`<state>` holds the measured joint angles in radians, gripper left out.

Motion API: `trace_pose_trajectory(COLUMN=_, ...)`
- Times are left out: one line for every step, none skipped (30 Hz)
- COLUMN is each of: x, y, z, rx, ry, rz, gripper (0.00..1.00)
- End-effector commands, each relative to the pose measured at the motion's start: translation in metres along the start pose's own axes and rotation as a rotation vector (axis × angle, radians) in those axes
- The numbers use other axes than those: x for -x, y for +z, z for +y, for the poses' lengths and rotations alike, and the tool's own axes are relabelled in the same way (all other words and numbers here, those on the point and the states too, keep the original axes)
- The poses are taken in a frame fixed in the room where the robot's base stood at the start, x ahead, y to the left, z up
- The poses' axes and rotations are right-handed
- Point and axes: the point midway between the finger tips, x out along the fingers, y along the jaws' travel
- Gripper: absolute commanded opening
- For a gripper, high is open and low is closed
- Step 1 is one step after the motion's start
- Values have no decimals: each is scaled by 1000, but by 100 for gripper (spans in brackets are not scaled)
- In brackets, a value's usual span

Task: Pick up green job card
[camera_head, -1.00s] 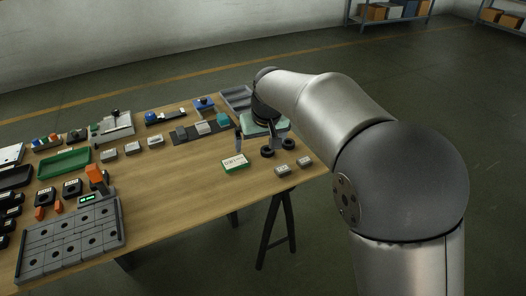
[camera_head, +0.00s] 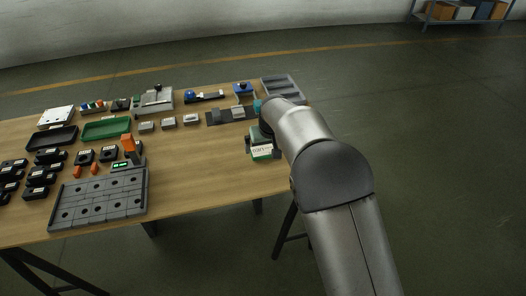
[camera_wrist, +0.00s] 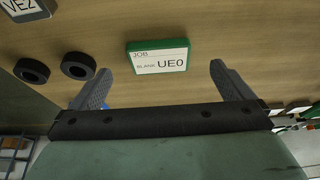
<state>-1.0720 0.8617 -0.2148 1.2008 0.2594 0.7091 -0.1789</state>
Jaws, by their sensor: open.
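The green job card (camera_wrist: 158,57) is a white label in a green frame, reading "JOB BLANK UE0". It lies on the wooden table in the wrist view, beyond and between the fingertips of my gripper (camera_wrist: 160,80). My gripper is open and empty, and its fingers do not touch the card. My gripper's fingers are mostly hidden there behind the arm.
Two black rings (camera_wrist: 54,69) and a grey block marked VE2 (camera_wrist: 24,8) lie beside the card in the wrist view. Small grey blocks (camera_head: 169,122), a green tray (camera_head: 106,128) and a grey slotted plate (camera_head: 98,200) stand to the left. Bare table lies in between.

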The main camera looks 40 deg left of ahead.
Motion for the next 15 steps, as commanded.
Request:
trace_pose_trajectory(x=-2, y=0, z=0, rx=0, ry=0, rz=0, gripper=100)
trace_pose_trajectory(x=-4, y=0, z=0, rx=0, ry=0, rz=0, gripper=100)
trace_pose_trajectory(x=-7, y=1, z=0, rx=0, ry=0, rz=-2, gripper=100)
trace_pose_trajectory(x=-11, y=2, z=0, rx=0, ry=0, rz=-3, gripper=100)
trace_pose_trajectory(x=-15, y=2, z=0, rx=1, ry=0, rz=-3, gripper=100)
trace_pose_trajectory(x=-21, y=3, z=1, rx=2, ry=1, rz=-3, gripper=100)
trace_pose_trajectory(x=-26, y=4, z=1, rx=1, ry=0, rz=-4, gripper=100)
trace_pose_trajectory(x=-31, y=4, z=1, rx=0, ry=0, rz=-4, gripper=100)
trace_pose_trajectory(x=-37, y=5, z=2, rx=1, ry=1, rz=-3, gripper=100)
trace_pose_trajectory(x=-41, y=4, z=2, rx=1, ry=1, rz=-2, gripper=100)
trace_pose_trajectory(x=-45, y=4, z=2, rx=0, ry=1, rz=-2, gripper=100)
trace_pose_trajectory(x=-49, y=4, z=2, rx=0, ry=0, rz=-1, gripper=100)
trace_pose_trajectory(x=-51, y=4, z=2, rx=0, ry=0, rz=-1, gripper=100)
trace_pose_trajectory(x=-52, y=4, z=2, rx=1, ry=0, rz=0, gripper=100)
trace_pose_trajectory(x=-53, y=4, z=2, rx=1, ry=0, rz=1, gripper=100)
